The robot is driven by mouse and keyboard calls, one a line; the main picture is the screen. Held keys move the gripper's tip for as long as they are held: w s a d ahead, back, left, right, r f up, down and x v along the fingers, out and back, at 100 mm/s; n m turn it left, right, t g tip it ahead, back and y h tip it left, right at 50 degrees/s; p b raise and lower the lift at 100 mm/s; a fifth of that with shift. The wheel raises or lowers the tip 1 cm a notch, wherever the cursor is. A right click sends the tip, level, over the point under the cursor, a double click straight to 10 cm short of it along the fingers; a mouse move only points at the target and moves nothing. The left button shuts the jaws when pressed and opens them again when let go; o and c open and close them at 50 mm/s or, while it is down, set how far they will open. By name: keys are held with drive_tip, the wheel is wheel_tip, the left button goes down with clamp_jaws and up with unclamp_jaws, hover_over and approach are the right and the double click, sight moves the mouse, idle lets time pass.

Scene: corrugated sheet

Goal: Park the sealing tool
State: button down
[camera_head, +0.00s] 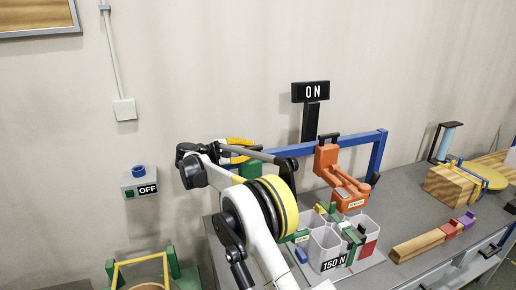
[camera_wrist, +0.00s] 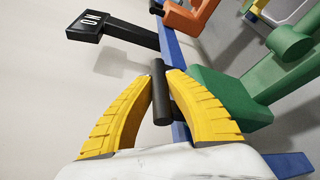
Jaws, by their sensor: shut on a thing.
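My gripper (camera_head: 243,149) is at the left part of the blue rail frame (camera_head: 351,141), above the bench. In the wrist view, its yellow fingers (camera_wrist: 160,78) are closed around a black bar (camera_wrist: 163,98). A green tool (camera_wrist: 232,98) is right beside that bar and looks joined to it; in the head view it shows partly behind my gripper (camera_head: 252,169). An orange tool (camera_head: 341,178) is farther right at the same rail, with a black bar on top. Their labels are too small to read, so I cannot tell by name which is the sealing tool. Whether the green tool rests on the rail is unclear.
A black ON sign (camera_head: 311,92) stands behind the rail. Clear bins (camera_head: 325,243) marked 150 N stand below it on the grey bench (camera_head: 405,191). Wood blocks (camera_head: 417,245) and a strapped wooden stack (camera_head: 449,186) lie right. An OFF switch box (camera_head: 139,183) is on the left wall.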

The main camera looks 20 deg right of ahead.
drive_tip(key=shift+a, duration=0.15)
drive_tip(key=c, duration=1.6)
unclamp_jaws()
drive_tip(key=shift+a, duration=0.15)
drive_tip(key=v, duration=1.2)
